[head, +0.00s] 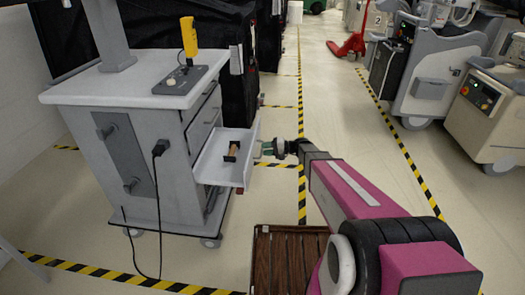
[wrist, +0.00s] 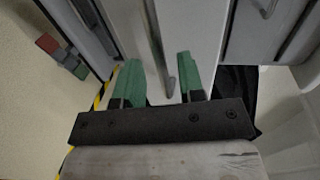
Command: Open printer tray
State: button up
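A light grey tray (head: 212,170), like a drawer, sticks out from the right side of the grey cart (head: 140,84) in the head view. A small brown and black item (head: 231,152) lies inside it. My gripper (head: 264,148) is at the tray's outer front. In the wrist view my gripper's two green fingers (wrist: 161,85) stand apart, with a thin grey handle bar (wrist: 155,45) running between them in front of the pale tray front (wrist: 190,30). The fingers do not appear closed on the bar; any contact is hard to tell.
Closed drawers sit above the tray on the cart. A yellow handheld device (head: 189,38) stands on its top. A brown slatted wooden thing (head: 280,262) is low beside my arm. Black covered carts stand behind.

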jog(key=v, duration=0.8)
jog(key=shift+d, duration=0.2)
jog(key=shift+r, duration=0.1)
